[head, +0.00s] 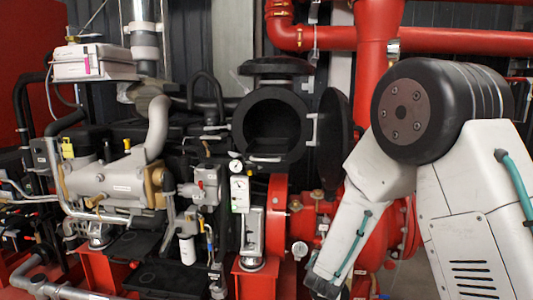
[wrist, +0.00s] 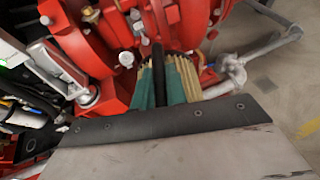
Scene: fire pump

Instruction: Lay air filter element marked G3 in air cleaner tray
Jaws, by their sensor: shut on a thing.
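The air cleaner is a black round housing (head: 237,125) in the upper middle of the head view. Its front is open and its dark lid (head: 335,128) is swung out to the right. A flat ledge that looks like the tray (head: 266,158) shows low in the opening, with nothing seen lying on it. In the wrist view, my gripper (wrist: 160,85) has teal fingers shut on a black rib of the filter element (wrist: 191,80). Its yellowish pleats show beside the fingers. No G3 mark is readable. The gripper is below the head view's frame, away from the housing.
A red pump (head: 372,235) stands under the housing, with red pipes (head: 340,38) above. The engine (head: 110,185) fills the left. In the wrist view, a scuffed grey plate with a black screwed edge crosses the bottom. Bare floor (wrist: 290,95) shows at right.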

